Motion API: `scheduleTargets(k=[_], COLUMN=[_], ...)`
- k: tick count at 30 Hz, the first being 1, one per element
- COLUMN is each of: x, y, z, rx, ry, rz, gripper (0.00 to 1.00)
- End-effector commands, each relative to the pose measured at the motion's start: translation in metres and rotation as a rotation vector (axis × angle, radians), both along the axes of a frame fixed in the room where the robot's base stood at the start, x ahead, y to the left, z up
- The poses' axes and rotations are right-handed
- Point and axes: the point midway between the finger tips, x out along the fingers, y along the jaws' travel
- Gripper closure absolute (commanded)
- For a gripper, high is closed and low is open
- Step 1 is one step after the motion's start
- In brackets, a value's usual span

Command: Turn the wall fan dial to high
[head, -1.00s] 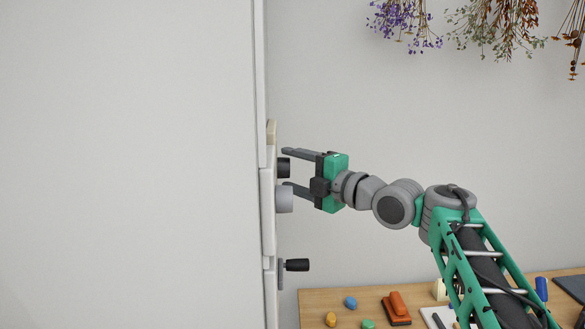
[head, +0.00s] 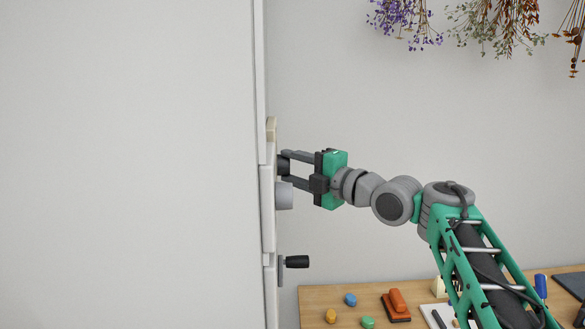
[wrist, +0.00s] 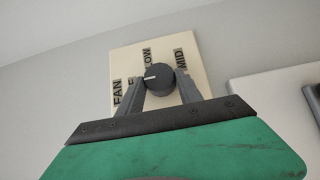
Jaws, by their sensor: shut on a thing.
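The fan dial (wrist: 159,79) is a dark round knob on a cream plate (wrist: 120,62) lettered FAN, LOW and MID in the wrist view. Other lettering is partly hidden behind the fingers. A white pointer line on the knob points left in that view. In the head view the dial (head: 283,165) sticks out from the wall panel, seen edge-on. My gripper (head: 287,166) is shut on the dial, with one finger on each side of it. The wrist view also shows my gripper (wrist: 161,90) around the knob.
A light grey knob (head: 284,196) sits just below the dial, close to the lower finger. A black-handled crank (head: 296,262) is lower on the panel. A wooden table (head: 312,296) with small coloured items stands below right. Dried flowers (head: 405,22) hang at the upper right.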

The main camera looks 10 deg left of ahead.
Motion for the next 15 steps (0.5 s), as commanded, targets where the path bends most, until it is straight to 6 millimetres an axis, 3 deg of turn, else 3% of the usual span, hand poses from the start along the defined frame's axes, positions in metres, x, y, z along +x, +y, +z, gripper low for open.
scheduleTargets(k=[15], x=[0.0007], y=[0.0], z=[0.0066], rx=[-0.034], ry=[0.124], rz=[0.0], gripper=[0.98])
